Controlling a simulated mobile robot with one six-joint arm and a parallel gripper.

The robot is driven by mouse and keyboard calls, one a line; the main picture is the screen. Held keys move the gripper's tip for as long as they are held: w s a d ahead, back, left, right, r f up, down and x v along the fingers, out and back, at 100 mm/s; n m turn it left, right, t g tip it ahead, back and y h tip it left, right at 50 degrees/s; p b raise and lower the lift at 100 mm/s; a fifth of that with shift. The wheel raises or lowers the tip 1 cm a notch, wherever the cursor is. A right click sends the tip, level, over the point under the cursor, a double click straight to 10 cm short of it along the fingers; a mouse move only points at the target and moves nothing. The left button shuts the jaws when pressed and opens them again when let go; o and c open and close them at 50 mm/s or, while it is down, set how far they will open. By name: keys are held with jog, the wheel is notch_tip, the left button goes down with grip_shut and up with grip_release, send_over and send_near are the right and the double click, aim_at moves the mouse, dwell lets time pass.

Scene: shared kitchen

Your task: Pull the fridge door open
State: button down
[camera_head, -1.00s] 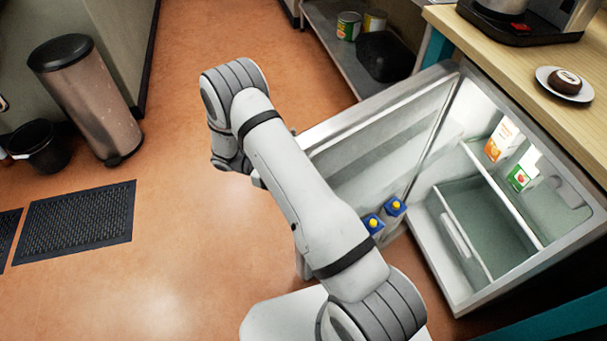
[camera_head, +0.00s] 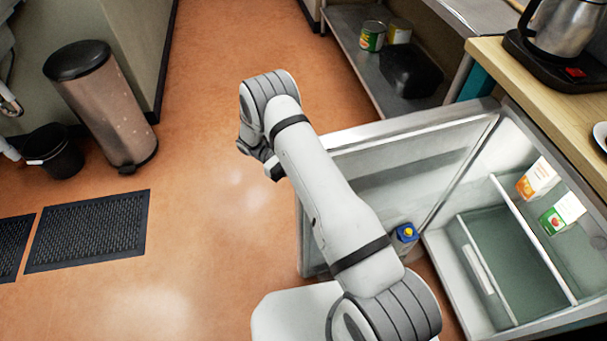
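The fridge door (camera_head: 400,128) stands wide open, swung out to the left of the fridge (camera_head: 513,262). Its inner side faces the camera, with a blue-topped carton with a yellow cap (camera_head: 405,237) in the lower door shelf. My arm crosses in front of the door and hides part of it and its lower shelf. My gripper (camera_head: 272,168) is beyond the arm's far end, just left of the door's free edge. Its fingers are mostly hidden by my wrist, so I cannot tell whether they touch the door or how far apart they are.
Cartons (camera_head: 538,178) stand on the fridge shelf. A low metal shelf with cans (camera_head: 372,36) lies behind the door. A bin (camera_head: 103,105) and floor mat (camera_head: 88,230) are left; floor between is clear.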

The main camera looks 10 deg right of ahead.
jog(key=shift+d+f, duration=0.1)
jog(key=shift+d, duration=0.1)
jog(key=c, duration=1.8)
grip_release()
jog(key=shift+o, duration=0.9)
jog(key=shift+a, duration=0.1)
notch_tip(320, 180, up, 10)
jog(key=p, duration=0.9)
jog(key=shift+p, duration=0.3)
jog(key=shift+c, duration=0.5)
